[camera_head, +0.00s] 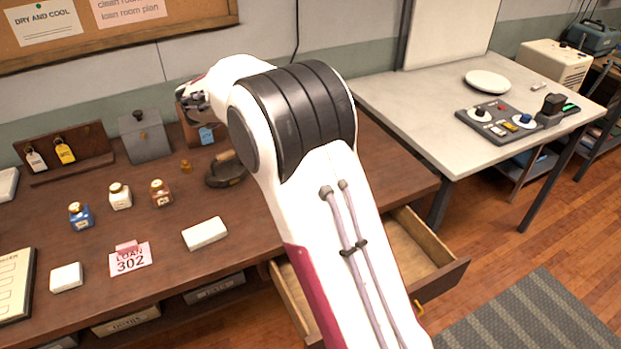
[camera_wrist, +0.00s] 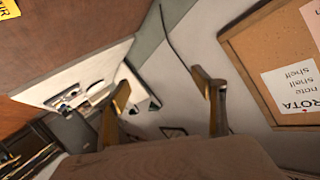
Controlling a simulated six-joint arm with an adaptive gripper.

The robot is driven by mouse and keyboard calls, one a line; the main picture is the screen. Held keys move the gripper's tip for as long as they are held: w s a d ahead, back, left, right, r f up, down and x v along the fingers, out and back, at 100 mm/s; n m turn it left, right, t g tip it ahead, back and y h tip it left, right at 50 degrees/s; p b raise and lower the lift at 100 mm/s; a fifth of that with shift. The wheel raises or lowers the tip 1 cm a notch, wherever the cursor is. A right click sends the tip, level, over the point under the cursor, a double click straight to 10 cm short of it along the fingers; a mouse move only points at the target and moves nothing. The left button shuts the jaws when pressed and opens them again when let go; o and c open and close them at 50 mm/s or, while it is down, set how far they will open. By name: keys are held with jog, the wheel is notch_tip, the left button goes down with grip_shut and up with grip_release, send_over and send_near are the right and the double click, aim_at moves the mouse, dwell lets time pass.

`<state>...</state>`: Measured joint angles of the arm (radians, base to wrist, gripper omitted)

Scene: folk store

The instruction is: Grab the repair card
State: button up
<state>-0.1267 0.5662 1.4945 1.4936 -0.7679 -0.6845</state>
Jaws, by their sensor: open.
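In the wrist view a yellow card (camera_wrist: 8,8) with black letters ending in "IR" is cut off at the top left corner; I cannot read the rest, so I cannot be sure it is the repair card. In the head view my gripper (camera_head: 192,103) is above the back of the brown table, near a wooden holder with a blue card (camera_head: 207,134). In the wrist view my gripper (camera_wrist: 163,97) has its two fingers apart with nothing between them. The yellow card lies outside the fingers. My arm hides part of the table.
A drawer (camera_head: 425,262) stands open.

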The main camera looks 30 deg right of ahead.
jog(key=s+d+f+m+g+h, duration=0.1)
jog(key=s+f+g, duration=0.2)
jog(key=f, duration=0.5)
jog(key=s+f+m+g+h, duration=0.1)
jog(key=s+f+m+g, duration=0.1)
jog(key=f, duration=0.6)
jog(key=s+d+f+m+g+h, duration=0.1)
jog(key=s+f+g, duration=0.4)
jog(key=f, duration=0.3)
jog(key=shift+d+f+m+g, duration=0.3)
jog(key=shift+d+f+g, duration=0.1)
jog(key=shift+g, duration=0.3)
jog(key=shift+x, duration=1.25)
jog(key=shift+d, duration=0.1)
jog(key=shift+x, duration=2.5)
jog(key=shift+d+r, duration=0.1)
jog(key=shift+r, duration=0.05)
jog(key=c, duration=0.9)
